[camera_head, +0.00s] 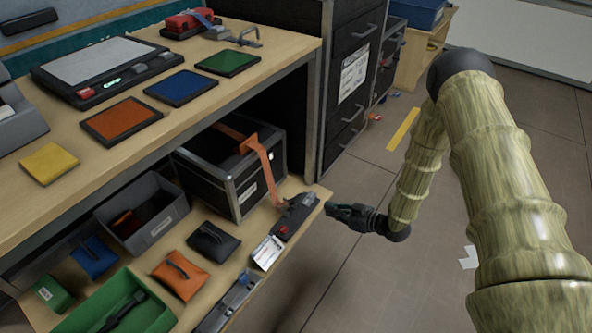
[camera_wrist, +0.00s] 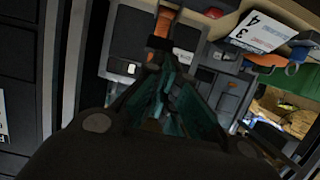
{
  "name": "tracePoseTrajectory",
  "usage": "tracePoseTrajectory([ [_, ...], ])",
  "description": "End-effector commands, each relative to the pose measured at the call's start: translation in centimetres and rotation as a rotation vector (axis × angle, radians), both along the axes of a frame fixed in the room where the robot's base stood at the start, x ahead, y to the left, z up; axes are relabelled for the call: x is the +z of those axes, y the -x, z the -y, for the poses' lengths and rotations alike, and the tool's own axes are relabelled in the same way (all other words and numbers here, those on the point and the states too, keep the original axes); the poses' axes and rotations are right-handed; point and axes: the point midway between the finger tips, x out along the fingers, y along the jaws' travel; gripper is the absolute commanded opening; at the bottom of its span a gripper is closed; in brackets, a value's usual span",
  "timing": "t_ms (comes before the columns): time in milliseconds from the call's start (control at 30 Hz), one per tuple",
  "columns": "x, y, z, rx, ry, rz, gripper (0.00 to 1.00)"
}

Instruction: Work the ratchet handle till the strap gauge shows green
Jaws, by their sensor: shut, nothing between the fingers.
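A black ratchet with a red part (camera_head: 295,217) lies at the lower shelf's edge. An orange strap (camera_head: 266,172) runs from it up over a black case with metal edges (camera_head: 222,190). My gripper (camera_head: 329,208) is shut and empty, just right of the ratchet; whether it touches cannot be told. The handle's exact position is unclear. No green gauge reading can be made out.
A white card (camera_head: 267,252), a dark pouch (camera_head: 213,241), an orange pouch (camera_head: 180,275), a grey bin (camera_head: 142,212) and a green tray (camera_head: 110,305) occupy the lower shelf. The benchtop (camera_head: 215,125) overhangs it. Dark drawers (camera_head: 350,90) stand behind. The floor to the right is open.

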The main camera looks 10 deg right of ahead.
Motion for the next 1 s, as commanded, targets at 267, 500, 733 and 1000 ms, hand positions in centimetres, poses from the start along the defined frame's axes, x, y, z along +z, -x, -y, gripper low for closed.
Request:
tracePoseTrajectory([
  [267, 0.0, 0.0, 0.0, 0.0, 0.0, 0.0, 0.0],
  [500, -1.3, 1.4, -0.4, -0.048, 0.018, -0.065, 0.0],
  [733, -6.5, 9.4, -0.5, -0.264, 0.122, -0.372, 0.0],
  [1000, -10.0, 23.2, 1.0, -0.51, 0.293, -0.767, 0.0],
])
